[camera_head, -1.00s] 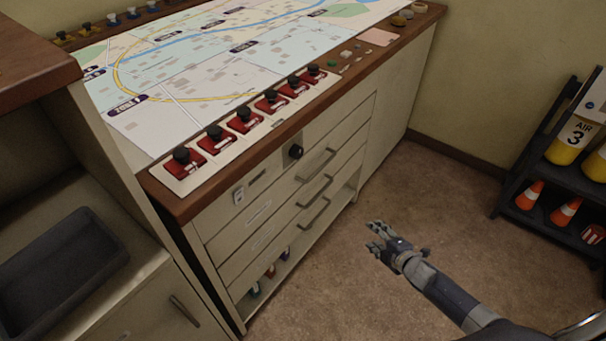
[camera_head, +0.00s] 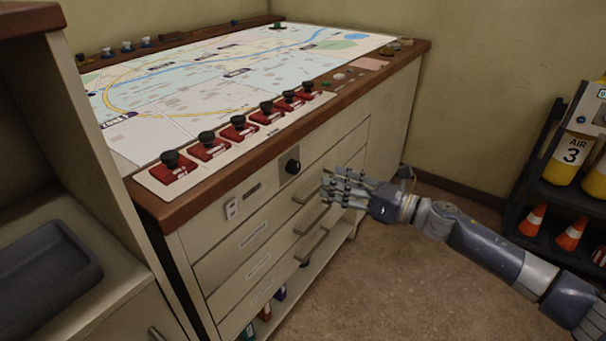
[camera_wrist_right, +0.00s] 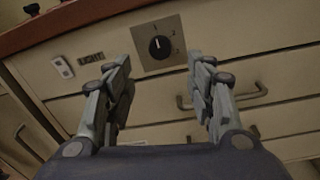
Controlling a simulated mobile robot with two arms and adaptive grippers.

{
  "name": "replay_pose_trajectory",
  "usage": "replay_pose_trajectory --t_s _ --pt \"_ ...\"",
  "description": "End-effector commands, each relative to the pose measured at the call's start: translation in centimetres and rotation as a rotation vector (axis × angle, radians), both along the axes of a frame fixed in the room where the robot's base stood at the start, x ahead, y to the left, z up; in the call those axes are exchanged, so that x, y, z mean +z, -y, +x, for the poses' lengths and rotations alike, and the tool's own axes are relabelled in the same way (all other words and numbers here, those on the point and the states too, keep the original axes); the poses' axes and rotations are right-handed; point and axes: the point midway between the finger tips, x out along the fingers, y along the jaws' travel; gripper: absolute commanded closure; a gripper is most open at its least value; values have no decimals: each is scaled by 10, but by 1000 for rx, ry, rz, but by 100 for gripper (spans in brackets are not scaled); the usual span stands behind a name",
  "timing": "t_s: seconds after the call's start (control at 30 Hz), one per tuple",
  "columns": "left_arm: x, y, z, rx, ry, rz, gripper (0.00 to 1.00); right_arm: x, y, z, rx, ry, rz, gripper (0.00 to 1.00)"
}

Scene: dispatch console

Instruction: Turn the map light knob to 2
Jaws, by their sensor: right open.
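The map light knob (camera_head: 292,166) is a round black dial on a square grey plate on the console's front panel, below the wooden edge. In the right wrist view the knob (camera_wrist_right: 159,47) lies ahead, with its white pointer mark toward the top and small marks around it that are too small to read surely. My right gripper (camera_head: 328,187) is open and empty, in front of the drawers, to the right of and below the knob. In the right wrist view its fingers (camera_wrist_right: 160,85) stand apart, short of the knob. My left gripper is not in view.
Drawer handles (camera_head: 307,190) stick out below the knob, close to my right gripper. A white switch (camera_head: 231,208) is to the left. Red-based black levers (camera_head: 238,127) line the map tabletop's edge. A dark shelf (camera_head: 540,200) stands at the right. Floor between is clear.

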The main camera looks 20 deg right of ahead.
Motion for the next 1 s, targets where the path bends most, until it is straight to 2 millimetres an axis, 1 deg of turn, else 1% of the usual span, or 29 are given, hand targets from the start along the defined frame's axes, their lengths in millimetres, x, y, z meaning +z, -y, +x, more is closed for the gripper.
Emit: replay_pose_trajectory --t_s 0.1,0.5,0.7,1.0 --pt "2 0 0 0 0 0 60 3 -12 13 2 3 3 50" --pt "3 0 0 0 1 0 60 1 -53 60 -1 0 5 50" --pt "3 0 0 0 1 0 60 0 -62 70 -1 -2 4 50" --pt "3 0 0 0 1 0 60 0 -63 72 -1 -3 3 50"
